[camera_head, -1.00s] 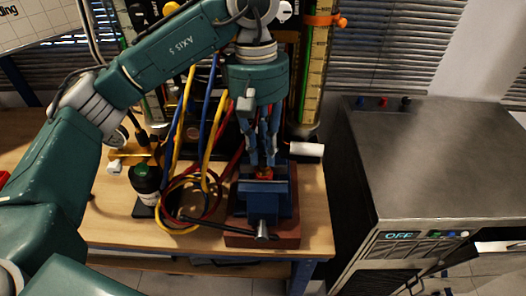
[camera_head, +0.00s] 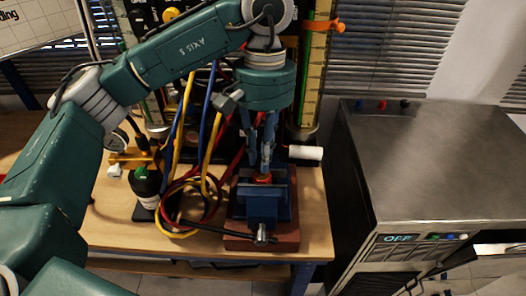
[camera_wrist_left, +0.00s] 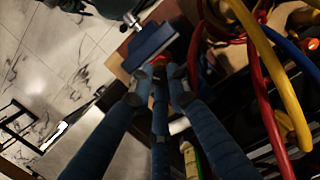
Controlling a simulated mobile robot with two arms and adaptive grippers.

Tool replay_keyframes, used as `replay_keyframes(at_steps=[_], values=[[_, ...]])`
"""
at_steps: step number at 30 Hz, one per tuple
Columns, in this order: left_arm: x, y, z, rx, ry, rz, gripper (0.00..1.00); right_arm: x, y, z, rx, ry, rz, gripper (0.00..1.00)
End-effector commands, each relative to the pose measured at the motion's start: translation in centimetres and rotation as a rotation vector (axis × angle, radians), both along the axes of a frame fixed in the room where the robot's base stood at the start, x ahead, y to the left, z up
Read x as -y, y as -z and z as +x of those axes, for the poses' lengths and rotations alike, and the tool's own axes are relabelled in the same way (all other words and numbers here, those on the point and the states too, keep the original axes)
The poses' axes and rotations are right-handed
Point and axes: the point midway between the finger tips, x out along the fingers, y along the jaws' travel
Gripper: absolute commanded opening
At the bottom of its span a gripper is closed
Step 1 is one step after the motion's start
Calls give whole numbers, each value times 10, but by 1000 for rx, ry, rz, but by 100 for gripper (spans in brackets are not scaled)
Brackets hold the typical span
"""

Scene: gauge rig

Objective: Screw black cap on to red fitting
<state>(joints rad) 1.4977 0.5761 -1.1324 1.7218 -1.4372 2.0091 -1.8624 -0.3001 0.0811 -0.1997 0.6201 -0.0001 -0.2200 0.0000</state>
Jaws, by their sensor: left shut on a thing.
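My left gripper (camera_head: 263,172) points straight down with its blue fingers closed together, right over the red fitting. The red fitting (camera_head: 263,179) shows as a small orange-red piece at the top of the blue vise (camera_head: 264,206). The fingertips are at or just above the fitting; I cannot tell whether they touch it. The black cap is not clearly visible; the fingers hide what they hold. In the left wrist view the fingers (camera_wrist_left: 160,78) close in beside the blue vise jaw (camera_wrist_left: 150,46), with a bit of orange-red between them. My right gripper is not in view.
Yellow, blue and red hoses (camera_head: 190,190) loop close to the left of the vise, beside a dark bottle (camera_head: 146,185). A white cylinder (camera_head: 305,152) lies to the right. A large metal cabinet (camera_head: 430,160) stands right of the wooden bench (camera_head: 110,225).

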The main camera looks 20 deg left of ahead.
Motion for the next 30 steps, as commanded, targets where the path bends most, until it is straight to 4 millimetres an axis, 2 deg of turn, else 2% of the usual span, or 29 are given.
replay_keyframes(at_steps=[5, 15, 25, 30], values=[[-2, 1, -2, -8, 13, 7, 2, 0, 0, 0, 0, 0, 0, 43], [-2, 1, -2, -4, 419, 6, 2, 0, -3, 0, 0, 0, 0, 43], [-2, 1, -1, -3, 456, 4, 2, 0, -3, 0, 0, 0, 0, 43], [-2, 1, -1, -2, 562, 5, 2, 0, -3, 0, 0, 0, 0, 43]])
